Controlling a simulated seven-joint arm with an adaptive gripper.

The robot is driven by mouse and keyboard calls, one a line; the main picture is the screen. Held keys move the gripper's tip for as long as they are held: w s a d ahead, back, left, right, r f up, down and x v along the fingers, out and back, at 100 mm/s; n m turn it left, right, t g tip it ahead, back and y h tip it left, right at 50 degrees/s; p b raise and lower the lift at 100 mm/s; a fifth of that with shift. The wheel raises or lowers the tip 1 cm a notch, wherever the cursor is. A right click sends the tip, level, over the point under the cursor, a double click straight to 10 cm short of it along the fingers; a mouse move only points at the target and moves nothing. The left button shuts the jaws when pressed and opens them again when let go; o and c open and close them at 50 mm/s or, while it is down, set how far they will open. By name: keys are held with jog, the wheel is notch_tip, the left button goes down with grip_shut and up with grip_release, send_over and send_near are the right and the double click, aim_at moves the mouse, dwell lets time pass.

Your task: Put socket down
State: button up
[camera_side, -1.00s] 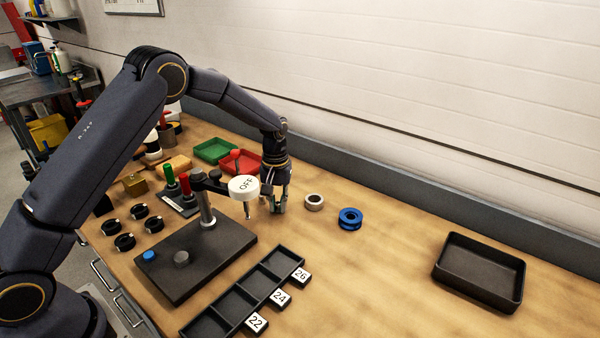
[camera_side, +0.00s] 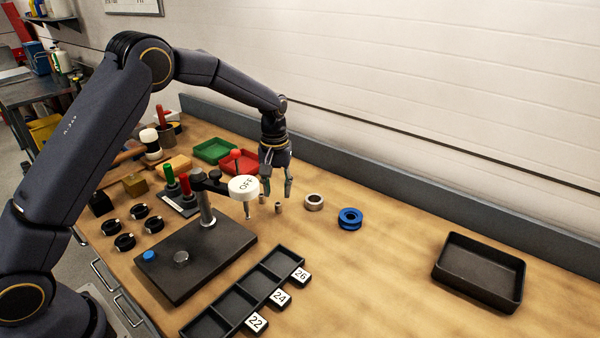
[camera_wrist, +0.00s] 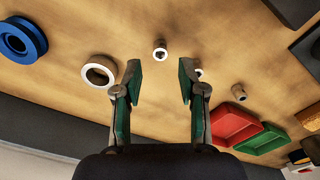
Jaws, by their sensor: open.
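My gripper (camera_side: 277,188) is open and raised above the bench, with nothing between its fingers. In the wrist view its green-padded fingers (camera_wrist: 160,70) are spread apart. A small grey metal socket (camera_side: 278,207) stands on the wood just below the fingertips. In the wrist view this socket (camera_wrist: 160,50) is seen from above, apart from both fingers. A second small socket (camera_side: 262,199) stands beside it, partly hidden by the right finger in the wrist view (camera_wrist: 199,73). A third small socket-like piece (camera_wrist: 239,92) shows farther right in the wrist view.
A silver ring (camera_side: 314,202) and blue spool (camera_side: 350,218) lie to the right. A numbered rack (camera_side: 236,302) is in front. A black tray (camera_side: 480,254) stands far right, past clear bench.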

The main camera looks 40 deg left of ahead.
notch_tip(320, 180, up, 7)
dwell(0.4)
notch_tip(320, 180, up, 9)
jog(key=t, duration=0.2)
send_over(278, 211)
jog(key=s+r+t, duration=0.2)
jog(key=s+r, duration=0.8)
jog(key=s, duration=0.1)
jog(key=s+r+m+t, duration=0.1)
jog(key=s+m, duration=0.1)
jog(key=s, duration=0.6)
jog(key=s+f+m, duration=0.4)
jog(key=s+f, duration=0.4)
jog(key=s, duration=0.3)
jog(key=shift+d+f+t, duration=0.25)
jog(key=shift+d+t, duration=0.05)
jog(key=shift+d, duration=0.05)
